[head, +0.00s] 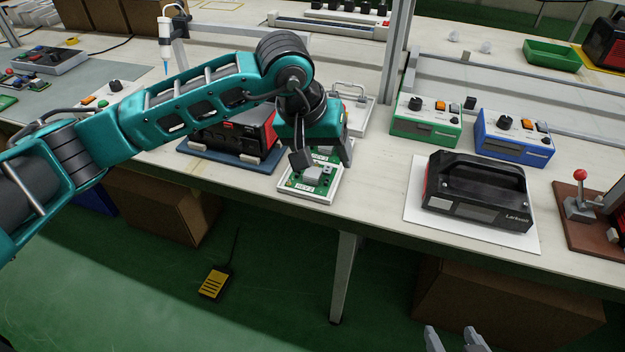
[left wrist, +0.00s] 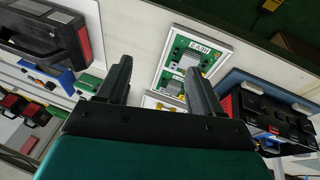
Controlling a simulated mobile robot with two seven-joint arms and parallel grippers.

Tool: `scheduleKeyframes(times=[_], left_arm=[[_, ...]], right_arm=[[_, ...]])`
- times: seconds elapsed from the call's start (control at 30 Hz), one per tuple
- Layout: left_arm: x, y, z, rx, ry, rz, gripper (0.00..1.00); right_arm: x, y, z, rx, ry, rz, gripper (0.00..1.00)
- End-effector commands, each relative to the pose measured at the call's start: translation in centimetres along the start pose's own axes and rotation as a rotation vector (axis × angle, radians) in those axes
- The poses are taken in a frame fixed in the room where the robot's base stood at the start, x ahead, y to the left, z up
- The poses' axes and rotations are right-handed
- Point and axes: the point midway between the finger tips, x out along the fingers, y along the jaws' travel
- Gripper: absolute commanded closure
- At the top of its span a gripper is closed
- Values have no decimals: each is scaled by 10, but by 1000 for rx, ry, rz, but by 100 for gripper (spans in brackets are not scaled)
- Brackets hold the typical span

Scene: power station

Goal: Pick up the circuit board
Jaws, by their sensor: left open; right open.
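A green circuit board (head: 309,179) with a grey block on it lies in a white frame (head: 322,200) near the table's front edge. It also shows in the left wrist view (left wrist: 188,60), beyond the fingers and partly covered by the right-hand one. My left gripper (head: 322,156) is open and empty above the back part of the board, apart from it as far as I can tell. Its open fingers show in the left wrist view (left wrist: 160,84). A second label just behind the board is mostly hidden by the gripper. My right gripper (head: 454,339) is open at the bottom edge, below table height in the picture.
A black device on a blue mat (head: 190,150) stands close left of the board. To the right are a black Larkwell case (head: 475,190) on a white sheet, green (head: 425,128) and blue (head: 512,140) instrument boxes, and a red-knobbed lever (head: 580,195). Bare tabletop lies between board and sheet.

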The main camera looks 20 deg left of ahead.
Motion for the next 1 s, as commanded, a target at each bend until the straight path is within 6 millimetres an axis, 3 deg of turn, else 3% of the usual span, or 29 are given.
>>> scheduleKeyframes(times=[0.1,0.2,0.5,0.77,1.0], left_arm=[[-12,-26,-23,96,79,-139,34],[-10,-36,-29,125,97,-186,34],[41,-46,-35,127,97,-188,34],[62,-49,-38,127,99,-187,34],[97,-56,-38,125,98,-185,34]], right_arm=[[3,0,3,0,-3,-1,34],[3,0,4,0,-4,-1,34],[5,-2,6,2,-3,-4,34],[6,-3,4,2,2,-7,34],[7,-3,4,3,5,-9,34]])
